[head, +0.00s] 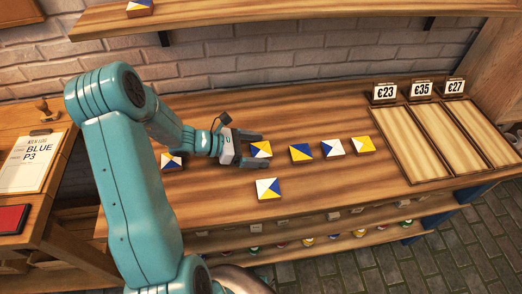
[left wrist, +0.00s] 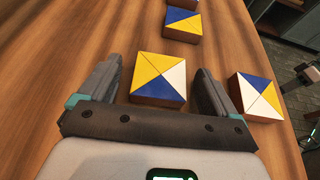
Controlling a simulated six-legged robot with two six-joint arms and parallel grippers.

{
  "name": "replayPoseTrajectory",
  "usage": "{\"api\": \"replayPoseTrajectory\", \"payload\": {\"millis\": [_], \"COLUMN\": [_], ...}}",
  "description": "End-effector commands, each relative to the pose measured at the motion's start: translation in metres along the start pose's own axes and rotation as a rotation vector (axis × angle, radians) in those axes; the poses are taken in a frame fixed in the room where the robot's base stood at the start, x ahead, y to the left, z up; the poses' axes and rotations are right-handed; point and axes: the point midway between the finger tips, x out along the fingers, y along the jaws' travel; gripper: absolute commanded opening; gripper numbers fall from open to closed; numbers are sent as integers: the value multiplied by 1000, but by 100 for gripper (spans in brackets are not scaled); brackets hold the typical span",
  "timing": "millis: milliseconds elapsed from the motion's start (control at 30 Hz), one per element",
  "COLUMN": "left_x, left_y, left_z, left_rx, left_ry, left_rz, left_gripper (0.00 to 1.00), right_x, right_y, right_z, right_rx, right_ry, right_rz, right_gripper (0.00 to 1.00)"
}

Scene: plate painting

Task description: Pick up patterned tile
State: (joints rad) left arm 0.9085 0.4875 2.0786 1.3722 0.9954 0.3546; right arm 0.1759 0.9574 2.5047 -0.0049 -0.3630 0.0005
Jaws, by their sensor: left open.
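Several square patterned tiles with blue, yellow and white triangles lie on the wooden counter. My left gripper (head: 260,150) is open, with its fingers on either side of one patterned tile (head: 262,148). In the left wrist view this tile (left wrist: 158,79) sits between the two open fingers, with a gap visible at the right finger.
More tiles stand in a row to the right, a blue-and-yellow one (head: 301,152) nearest. One tile (head: 172,161) lies left, partly behind my arm. A divided wooden tray (head: 393,145) with price signs is at right. A shelf (head: 270,22) runs above; a clipboard (head: 35,160) lies left.

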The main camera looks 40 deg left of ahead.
Motion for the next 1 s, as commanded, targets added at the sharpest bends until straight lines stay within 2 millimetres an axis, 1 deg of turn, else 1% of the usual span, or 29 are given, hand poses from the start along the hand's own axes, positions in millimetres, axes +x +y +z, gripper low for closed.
{"api": "replayPoseTrajectory", "payload": {"millis": [200, 267, 300, 367, 400, 633, 767, 867, 1000], "left_x": [1, 1, 1, 1, 1, 0, -1, -5, -14], "left_y": [0, 0, 0, 0, 0, 0, 0, 0, 0], "left_z": [0, 0, 0, 0, 0, 0, 5, 14, 36], "left_rx": [1, 1, 1, 1, 0, 1, 2, 4, 6], "left_ry": [0, 0, 0, 0, 0, 0, -1, -1, -1], "left_rz": [0, 0, 0, 0, 0, 0, 0, 1, 2], "left_gripper": [92, 72, 59, 39, 32, 32, 32, 32, 32], "right_x": [0, 0, 0, 0, 0, 0, -1, -2, -5], "right_y": [0, 0, 0, 0, 0, 0, 0, -1, -2], "right_z": [0, 0, 0, 0, 0, 0, 0, 0, 0], "right_rx": [0, 0, 0, 0, 0, 0, 0, 0, 0], "right_ry": [0, 0, 0, 0, 0, 0, 0, 0, 0], "right_rz": [0, 0, 0, 0, 0, 0, 0, 0, 0], "right_gripper": [43, 43, 43, 43, 43, 43, 43, 43, 43]}}
